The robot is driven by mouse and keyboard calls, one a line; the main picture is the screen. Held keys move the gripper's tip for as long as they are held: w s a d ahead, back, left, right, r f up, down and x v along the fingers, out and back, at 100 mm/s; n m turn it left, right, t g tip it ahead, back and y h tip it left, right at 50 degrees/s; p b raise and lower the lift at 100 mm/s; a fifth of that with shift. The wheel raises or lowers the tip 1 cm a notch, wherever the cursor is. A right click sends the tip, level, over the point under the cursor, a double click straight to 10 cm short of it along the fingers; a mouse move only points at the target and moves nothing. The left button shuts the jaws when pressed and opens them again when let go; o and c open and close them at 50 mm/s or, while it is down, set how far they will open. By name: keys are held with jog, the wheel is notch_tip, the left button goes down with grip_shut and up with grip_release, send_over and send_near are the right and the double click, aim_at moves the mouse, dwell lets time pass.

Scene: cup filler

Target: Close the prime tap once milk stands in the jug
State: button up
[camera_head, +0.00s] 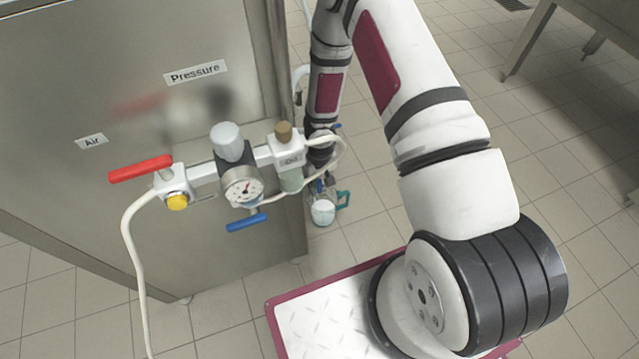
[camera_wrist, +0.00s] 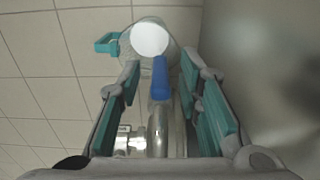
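The prime tap's blue lever (camera_wrist: 160,77) shows in the wrist view, at the end of a metal pipe (camera_wrist: 160,125), pointing towards the jug. The clear jug (camera_wrist: 171,52) with a teal handle (camera_wrist: 106,43) is beyond it, with a round white surface of milk (camera_wrist: 150,38) inside. In the head view the jug's teal handle (camera_head: 343,199) and white milk (camera_head: 323,213) show low beside the cabinet. My gripper (camera_wrist: 159,75) is open, its teal-padded fingers either side of the lever with gaps visible. In the head view my gripper is mostly hidden behind hoses and fittings.
A steel cabinet (camera_head: 60,80) stands at left, carrying a red lever (camera_head: 140,168), a yellow button (camera_head: 177,201), a pressure gauge (camera_head: 243,188) and another blue lever (camera_head: 247,222). A white hose (camera_head: 135,260) hangs down its front.

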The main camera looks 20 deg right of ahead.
grip_shut()
jog(key=shift+d+r+y+p, duration=0.15)
jog(key=shift+y+p, duration=0.15)
jog(key=shift+p, duration=0.35)
jog(key=shift+d+f+y+b, duration=0.65)
jog(key=shift+y+b, duration=0.6)
jog(key=shift+y, duration=1.6)
jog(key=shift+d+f+y+b, duration=0.6)
jog(key=shift+y+b, duration=0.6)
jog(key=shift+y, duration=1.7)
jog(key=shift+d+f+y+b, duration=0.45)
jog(key=shift+f+y+b, duration=0.6)
jog(key=shift+y, duration=1.8)
jog(key=shift+s+r, duration=0.1)
jog(key=shift+r, duration=0.1)
